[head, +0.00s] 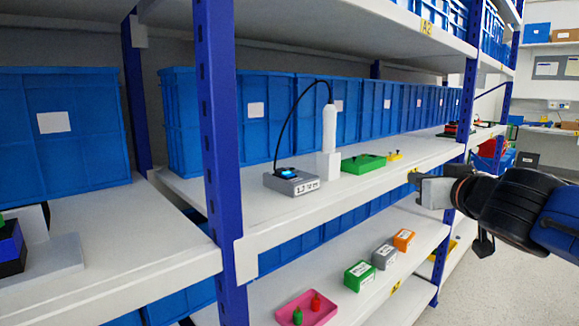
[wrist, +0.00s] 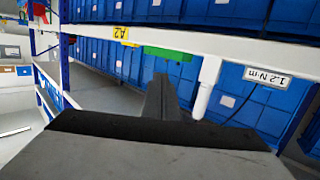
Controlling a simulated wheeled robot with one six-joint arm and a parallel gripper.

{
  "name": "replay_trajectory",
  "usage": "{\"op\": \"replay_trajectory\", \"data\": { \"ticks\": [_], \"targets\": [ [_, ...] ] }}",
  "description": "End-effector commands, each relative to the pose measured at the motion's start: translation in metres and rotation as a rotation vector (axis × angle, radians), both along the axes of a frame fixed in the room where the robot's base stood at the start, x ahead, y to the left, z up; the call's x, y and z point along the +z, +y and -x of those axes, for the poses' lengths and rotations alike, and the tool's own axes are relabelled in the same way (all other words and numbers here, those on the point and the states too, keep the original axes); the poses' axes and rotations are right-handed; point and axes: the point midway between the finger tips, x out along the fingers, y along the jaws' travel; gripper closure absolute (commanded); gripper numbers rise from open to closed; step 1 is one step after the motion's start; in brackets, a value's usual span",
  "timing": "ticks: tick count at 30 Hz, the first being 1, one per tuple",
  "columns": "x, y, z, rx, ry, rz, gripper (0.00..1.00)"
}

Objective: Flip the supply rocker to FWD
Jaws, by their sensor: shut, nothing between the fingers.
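A grey supply box (head: 291,183) with a lit blue patch on top and a label reading about 1.2 N·m stands on the middle shelf in the head view. Its label (wrist: 267,78) shows upside down at the right of the wrist view. The rocker and its FWD mark are too small to make out. A black cable runs from the box to a white upright tool (head: 329,128) in a white holder. My gripper (head: 414,179) is shut and empty, in front of the shelf edge, well to the right of the box and apart from it.
A green tray (head: 363,164) and small yellow parts (head: 394,156) lie on the shelf between the box and my gripper. A blue rack post (head: 219,150) stands left of the box. Blue bins (head: 265,112) line the back. The aisle floor is clear.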

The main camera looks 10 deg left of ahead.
Motion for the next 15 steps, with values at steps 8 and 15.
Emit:
{"op": "replay_trajectory", "data": {
  "ticks": [8, 15],
  "targets": [
    [0.054, 0.126, 0.006, 0.387, -0.084, -0.056, 1.00],
    [0.061, 0.190, 0.030, 0.611, -0.044, -0.062, 1.00]
  ]
}}
